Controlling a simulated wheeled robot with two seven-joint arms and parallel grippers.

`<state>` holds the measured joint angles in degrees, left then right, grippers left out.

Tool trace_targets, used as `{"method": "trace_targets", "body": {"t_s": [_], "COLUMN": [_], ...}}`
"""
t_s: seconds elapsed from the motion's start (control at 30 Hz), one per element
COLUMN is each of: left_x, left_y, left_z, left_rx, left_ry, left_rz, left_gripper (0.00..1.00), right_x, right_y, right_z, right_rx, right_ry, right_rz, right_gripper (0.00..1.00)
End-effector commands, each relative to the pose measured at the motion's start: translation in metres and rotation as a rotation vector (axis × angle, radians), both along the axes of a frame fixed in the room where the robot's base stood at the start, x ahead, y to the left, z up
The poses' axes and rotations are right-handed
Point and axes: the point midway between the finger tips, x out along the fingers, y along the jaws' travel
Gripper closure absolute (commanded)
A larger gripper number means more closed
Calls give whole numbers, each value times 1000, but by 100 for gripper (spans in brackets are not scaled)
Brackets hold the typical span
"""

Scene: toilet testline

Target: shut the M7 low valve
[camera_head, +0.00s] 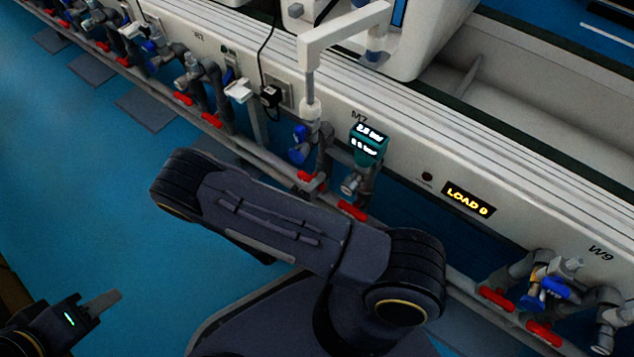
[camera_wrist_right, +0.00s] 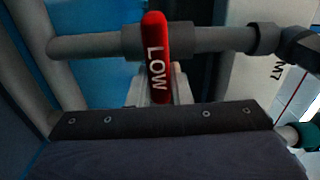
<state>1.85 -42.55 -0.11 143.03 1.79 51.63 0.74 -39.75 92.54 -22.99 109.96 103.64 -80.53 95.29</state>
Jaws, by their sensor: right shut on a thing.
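The red handle marked LOW (camera_wrist_right: 156,58) stands across a grey horizontal pipe (camera_wrist_right: 88,45) in the right wrist view. The M7 label is on the white panel at the right of that view. My right gripper (camera_wrist_right: 160,85) is shut on the handle, with its pale fingers at the handle's lower part. In the head view, M7 has two red handles, one at the left (camera_head: 311,180) and one at the right (camera_head: 352,211); I cannot tell there which is LOW. My right gripper is hidden there behind my arm. My left gripper (camera_head: 102,303) is at the lower left, away from the valves.
A teal gauge (camera_head: 368,145) and a blue-handled valve (camera_head: 299,145) sit above the M7 handles. More red handles line the pipe, including one at W9 (camera_head: 545,333). The white test bench (camera_head: 430,140) runs behind. The blue floor (camera_head: 60,150) at left is mostly free.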

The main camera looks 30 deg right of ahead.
Motion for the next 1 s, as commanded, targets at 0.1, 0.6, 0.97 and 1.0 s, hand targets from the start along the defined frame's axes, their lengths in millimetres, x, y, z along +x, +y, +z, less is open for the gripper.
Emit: {"method": "trace_targets", "body": {"t_s": [0.1, 0.6, 0.97, 1.0], "left_x": [0, 0, 0, 0], "left_y": [0, 0, 0, 0], "left_z": [0, 0, 0, 0], "left_rx": [0, 0, 0, 0], "left_ry": [0, 0, 0, 0], "left_rz": [0, 0, 0, 0], "left_gripper": [64, 64, 64, 64], "right_x": [0, 0, 0, 0], "right_y": [1, 1, 0, 0], "right_z": [-2, -2, -2, -2], "right_rx": [15, 26, 23, 22], "right_ry": [-27, -51, -50, -50], "right_rz": [1, 1, 1, 0], "right_gripper": [100, 100, 60, 60]}}
